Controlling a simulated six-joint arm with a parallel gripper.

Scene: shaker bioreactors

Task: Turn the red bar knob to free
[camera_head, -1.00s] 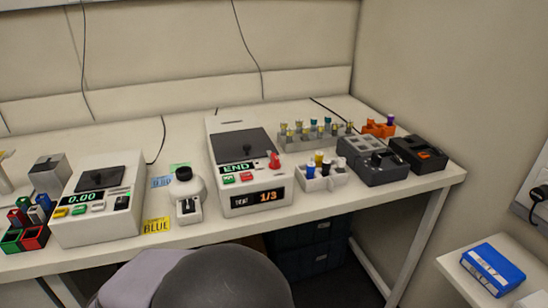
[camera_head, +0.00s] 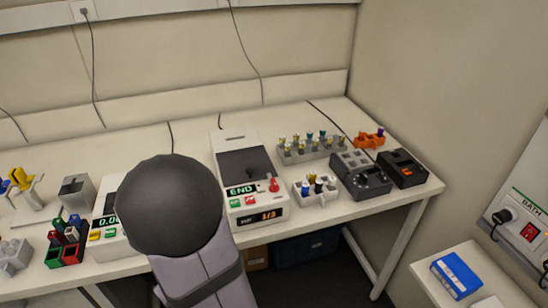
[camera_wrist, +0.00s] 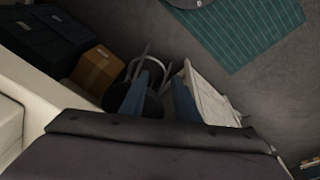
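The red bar knob (camera_head: 273,185) sits at the front right of the white machine (camera_head: 222,163) with the END display, in the head view. It looks tilted, but its exact setting is too small to read. My gripper (camera_wrist: 160,97) shows in the wrist view as two blue fingers spread apart with nothing between them. It points down toward the floor, away from the knob. In the head view my arm's dark round joint stands left of the machine, and the gripper itself is not visible there.
A white device reading zero (camera_head: 106,194) is partly hidden behind my arm. A white holder with vials (camera_head: 318,195), a grey block device (camera_head: 362,180) and a black device (camera_head: 402,172) stand right of the machine. Below are a cardboard box (camera_wrist: 97,70) and dark bins (camera_wrist: 45,38).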

